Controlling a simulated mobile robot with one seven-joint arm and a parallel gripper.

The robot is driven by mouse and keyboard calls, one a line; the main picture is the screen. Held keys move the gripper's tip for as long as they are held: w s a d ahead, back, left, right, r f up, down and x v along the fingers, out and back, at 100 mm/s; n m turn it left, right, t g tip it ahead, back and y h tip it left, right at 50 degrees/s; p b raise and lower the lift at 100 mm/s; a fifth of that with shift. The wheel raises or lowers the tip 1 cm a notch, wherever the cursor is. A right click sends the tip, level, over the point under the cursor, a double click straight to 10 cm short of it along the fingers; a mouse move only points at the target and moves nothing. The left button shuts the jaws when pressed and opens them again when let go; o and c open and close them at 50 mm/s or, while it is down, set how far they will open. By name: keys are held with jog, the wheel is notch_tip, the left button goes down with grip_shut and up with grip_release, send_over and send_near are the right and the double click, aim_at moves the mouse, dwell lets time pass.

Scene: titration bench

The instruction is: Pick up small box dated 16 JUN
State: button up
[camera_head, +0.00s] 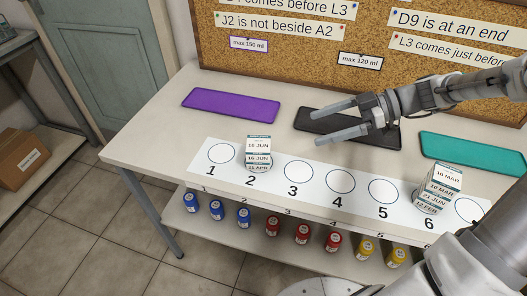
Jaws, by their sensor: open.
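The small box dated 16 JUN (258,145) is white with a dark green band and is on top of a short stack at circle 2. Its date reads on its top face and on its front. A box whose date looks like 21 APR (258,167) is under it. My gripper (316,128) is open and empty, its two fingers pointing left. In the picture it is to the right of and a little above the 16 JUN box, over the table near the black mat (312,118); its exact height is hard to tell.
Another stack (440,185) at circle 6 has a 10 MAR box on top. A numbered white strip (328,206) runs along the table. Purple (231,105) and teal (470,152) mats lie behind. Several capped bottles (244,216) stand on the shelf below. A corkboard (300,58) rises behind.

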aim_at(266, 144)
jog(key=b+x, duration=0.3)
jog(key=x, duration=0.8)
jog(key=shift+w+a, duration=0.1)
jog(key=shift+a, duration=0.05)
jog(key=b+x, duration=0.2)
jog(key=x, duration=0.3)
jog(key=shift+f, duration=0.2)
jog(key=shift+a, duration=0.1)
jog(key=shift+c, duration=0.3)
jog(key=c, duration=1.3)
